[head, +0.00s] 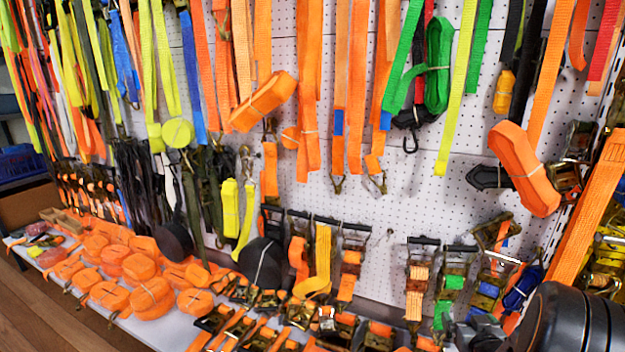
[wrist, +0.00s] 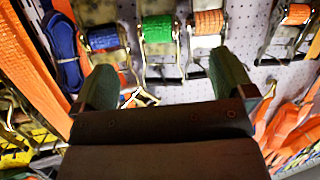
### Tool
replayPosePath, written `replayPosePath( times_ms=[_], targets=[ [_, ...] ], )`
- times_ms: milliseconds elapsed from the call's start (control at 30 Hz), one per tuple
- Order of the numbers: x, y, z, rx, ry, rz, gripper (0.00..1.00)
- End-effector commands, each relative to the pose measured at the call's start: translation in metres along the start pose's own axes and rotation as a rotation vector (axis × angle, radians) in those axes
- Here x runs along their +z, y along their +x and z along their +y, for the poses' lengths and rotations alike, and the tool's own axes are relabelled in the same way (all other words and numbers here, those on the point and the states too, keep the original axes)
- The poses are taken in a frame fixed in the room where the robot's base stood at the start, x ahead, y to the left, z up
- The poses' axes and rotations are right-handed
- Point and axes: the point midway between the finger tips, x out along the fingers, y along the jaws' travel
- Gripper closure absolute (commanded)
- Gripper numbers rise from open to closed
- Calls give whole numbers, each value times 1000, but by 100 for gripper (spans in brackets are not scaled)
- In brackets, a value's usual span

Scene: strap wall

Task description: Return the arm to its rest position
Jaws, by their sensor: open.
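My gripper (wrist: 163,82) is in the lower middle of the wrist view, with its two dark fingers wide apart and nothing between them. It faces the pegboard wall where ratchet buckles hang. A blue-strapped ratchet (wrist: 103,39), a green-strapped ratchet (wrist: 157,29) and an orange-strapped ratchet (wrist: 208,22) lie just beyond the fingertips. Whether a finger touches any of them cannot be told. In the head view, my dark arm (head: 575,320) fills the lower right corner, close to the hanging ratchets. The fingers are not clearly visible there.
The white pegboard (head: 340,215) holds many hanging straps. A low shelf (head: 130,325) carries rolled orange straps (head: 150,298) and ratchets. A wide orange strap (head: 590,205) hangs close to my arm at right. Wooden floor (head: 35,325) shows at lower left.

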Motion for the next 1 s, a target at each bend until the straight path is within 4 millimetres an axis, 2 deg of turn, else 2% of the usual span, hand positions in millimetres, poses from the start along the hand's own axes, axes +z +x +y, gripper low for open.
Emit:
replayPosePath(
  times_ms=[33,100,267,400,500,600,800,900,1000],
  targets=[
    [-44,-11,-8,10,-27,-37,0],
    [-78,-23,-20,32,-51,-110,0],
    [-150,-63,-54,60,-82,-289,0],
    [-203,-111,-89,42,-85,-449,0],
    [-234,-151,-114,7,-86,-561,0],
    [-257,-190,-137,-44,-85,-664,0],
    [-285,-255,-169,-149,-99,-826,0],
    [-292,-276,-178,-186,-106,-875,0],
    [-294,-287,-182,-208,-111,-904,0]
  ],
)
